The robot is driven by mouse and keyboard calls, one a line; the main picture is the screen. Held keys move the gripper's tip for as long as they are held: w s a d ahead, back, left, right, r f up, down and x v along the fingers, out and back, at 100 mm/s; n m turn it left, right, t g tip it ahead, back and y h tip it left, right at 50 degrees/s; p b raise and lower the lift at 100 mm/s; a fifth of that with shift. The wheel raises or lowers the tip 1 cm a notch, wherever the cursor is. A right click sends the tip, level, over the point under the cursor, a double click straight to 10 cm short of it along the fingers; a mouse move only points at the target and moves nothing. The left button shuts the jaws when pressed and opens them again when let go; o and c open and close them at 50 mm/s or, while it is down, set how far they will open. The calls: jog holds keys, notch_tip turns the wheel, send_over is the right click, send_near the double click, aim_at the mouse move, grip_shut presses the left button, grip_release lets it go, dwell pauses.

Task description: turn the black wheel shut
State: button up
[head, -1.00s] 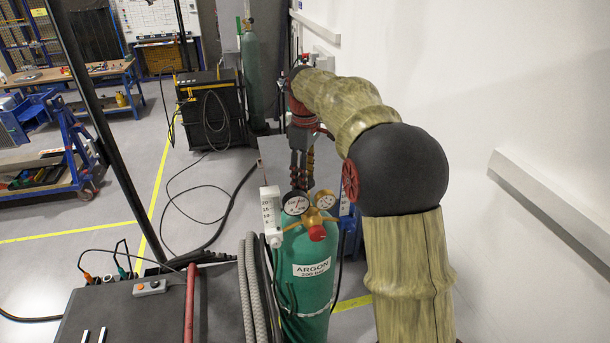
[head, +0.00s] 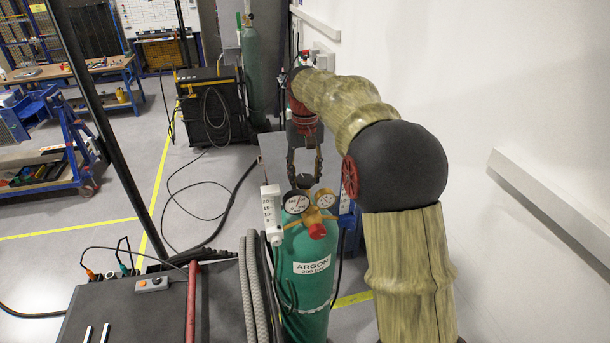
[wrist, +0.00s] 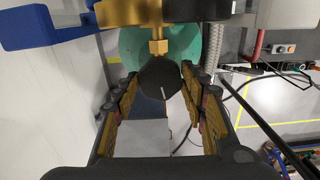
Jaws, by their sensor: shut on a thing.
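The black wheel (head: 304,182) sits on the valve at the top of the green argon cylinder (head: 312,255). In the wrist view the black wheel (wrist: 160,78) is a dark, faceted knob with a short white mark on its face. My gripper (head: 305,177) reaches down over it, with one finger on each side. In the wrist view my gripper (wrist: 159,84) is shut on the wheel, though the exact contact of the tips is hard to see. The brass fitting (wrist: 158,47) joins the wheel's valve to the regulator.
Two round gauges (head: 298,201) and a red knob (head: 317,230) stand close in front of the wheel. A white flow tube (head: 271,212) is at their left. Grey hoses (head: 252,290) run beside the cylinder. A white wall (head: 520,90) bounds the right side.

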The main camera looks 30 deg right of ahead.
aim_at(305, 179)
jog(key=shift+r+m, duration=0.15)
jog(key=shift+m, duration=0.95)
jog(key=o, duration=1.2)
notch_tip(305, 179, up, 12)
jog(key=shift+f, duration=0.1)
